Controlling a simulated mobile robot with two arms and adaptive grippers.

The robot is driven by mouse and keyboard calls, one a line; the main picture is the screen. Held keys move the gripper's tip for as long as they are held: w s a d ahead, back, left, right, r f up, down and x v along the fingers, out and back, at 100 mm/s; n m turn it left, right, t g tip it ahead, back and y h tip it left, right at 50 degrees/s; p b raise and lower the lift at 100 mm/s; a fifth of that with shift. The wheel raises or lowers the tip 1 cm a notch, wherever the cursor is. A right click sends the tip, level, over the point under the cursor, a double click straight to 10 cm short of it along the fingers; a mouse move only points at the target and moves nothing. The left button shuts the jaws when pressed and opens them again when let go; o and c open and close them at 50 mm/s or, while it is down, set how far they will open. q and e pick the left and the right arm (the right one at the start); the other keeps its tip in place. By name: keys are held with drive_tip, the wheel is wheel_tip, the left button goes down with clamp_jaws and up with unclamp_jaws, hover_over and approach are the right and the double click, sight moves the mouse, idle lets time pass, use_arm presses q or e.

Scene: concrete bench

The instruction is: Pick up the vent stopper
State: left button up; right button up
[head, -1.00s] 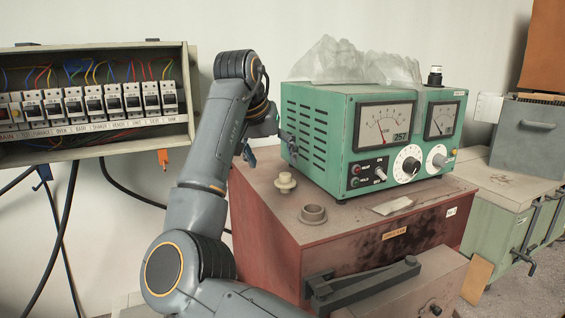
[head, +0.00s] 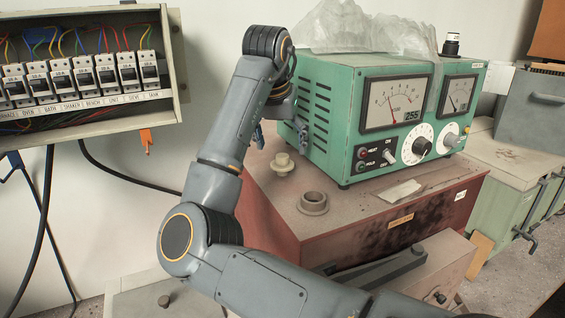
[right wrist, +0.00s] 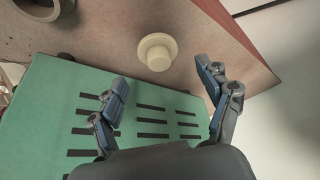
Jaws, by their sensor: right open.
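The vent stopper (head: 283,163) is a small cream knob with a wide flange. It stands on the top of the red box, left of the green control unit. It also shows in the right wrist view (right wrist: 157,52), ahead of the fingers. My right gripper (head: 279,133) is open and empty, just behind the stopper and beside the green unit's left side. In the right wrist view its two blue-grey fingers (right wrist: 163,73) are spread apart, not touching the stopper. The left gripper is not seen.
A round collar (head: 313,202) with an open hole sits on the red box (head: 290,222) in front of the stopper. The green control unit (head: 335,130) stands close on the right, reading 255. A breaker panel (head: 165,60) hangs at the left. A paper scrap (head: 400,191) lies by the unit.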

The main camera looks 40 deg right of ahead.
sight(282, 156)
drive_tip(key=shift+f, duration=0.15)
drive_tip(key=shift+f+p, duration=0.25)
drive_tip(key=shift+p, duration=0.2)
drive_tip(key=p+x, duration=0.1)
drive_tip(key=x, duration=0.2)
drive_tip(key=shift+d+f+p, duration=0.1)
drive_tip(key=shift+p, duration=0.25)
drive_tip(key=shift+w+d+f, duration=0.15)
drive_tip(key=shift+d+f, duration=0.05)
drive_tip(key=shift+f, duration=0.3)
drive_tip(key=shift+a, duration=0.15)
drive_tip(key=shift+c, duration=0.5)
drive_tip(key=shift+r, duration=0.1)
drive_tip(key=c, duration=0.3)
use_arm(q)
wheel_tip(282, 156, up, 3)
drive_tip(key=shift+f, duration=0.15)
use_arm(e)
drive_tip(key=c, duration=0.8)
